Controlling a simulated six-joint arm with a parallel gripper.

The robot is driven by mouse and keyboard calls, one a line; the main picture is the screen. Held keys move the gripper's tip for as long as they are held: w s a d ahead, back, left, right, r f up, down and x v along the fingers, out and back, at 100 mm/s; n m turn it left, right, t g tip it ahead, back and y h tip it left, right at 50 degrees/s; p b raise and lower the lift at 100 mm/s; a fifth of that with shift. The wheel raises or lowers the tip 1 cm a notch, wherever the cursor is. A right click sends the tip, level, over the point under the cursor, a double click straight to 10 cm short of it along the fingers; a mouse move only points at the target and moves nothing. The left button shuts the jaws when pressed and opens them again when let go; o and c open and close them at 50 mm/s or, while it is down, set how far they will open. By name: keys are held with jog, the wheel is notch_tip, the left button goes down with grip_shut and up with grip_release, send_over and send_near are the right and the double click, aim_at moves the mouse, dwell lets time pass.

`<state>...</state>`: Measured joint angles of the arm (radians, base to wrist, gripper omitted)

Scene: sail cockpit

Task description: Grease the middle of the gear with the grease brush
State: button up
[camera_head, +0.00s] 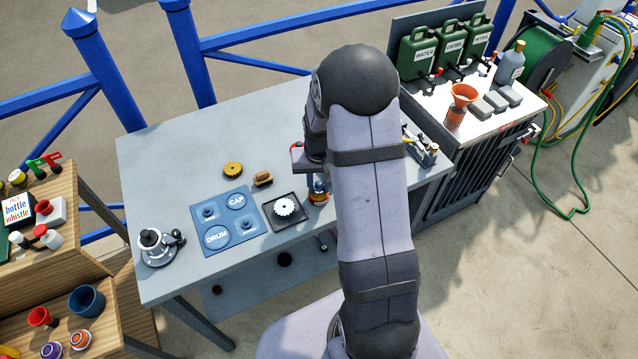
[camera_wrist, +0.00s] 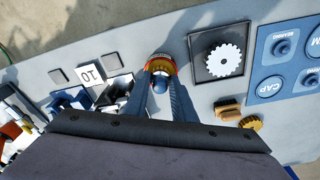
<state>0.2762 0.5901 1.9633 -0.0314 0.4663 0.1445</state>
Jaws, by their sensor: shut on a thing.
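The white toothed gear (camera_head: 284,208) lies flat on a dark square tray (camera_head: 269,224); in the wrist view the gear (camera_wrist: 224,60) is to the right of my gripper. My gripper (camera_wrist: 163,75) is shut on a slim upright thing with a blue-grey rounded end (camera_wrist: 160,85), which looks like the grease brush. It stands over or in a small round pot with a yellow and red rim (camera_wrist: 163,58). The pot (camera_head: 318,198) sits just right of the gear tray in the head view. The brush's bristles are hidden, and my arm covers much of the gripper there.
A blue mat (camera_head: 222,240) marked DRUM and CAP lies left of the gear tray. A wooden block-like brush (camera_head: 263,179) and a yellow ridged disc (camera_head: 232,170) lie behind. A black-and-silver winch-like part (camera_head: 158,246) stands at the table's left end. The table's back left is clear.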

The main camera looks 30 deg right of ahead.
aim_at(319, 183)
jog(key=shift+s, duration=0.1)
jog(key=shift+r+p, duration=2.9)
jog(key=shift+r, duration=0.6)
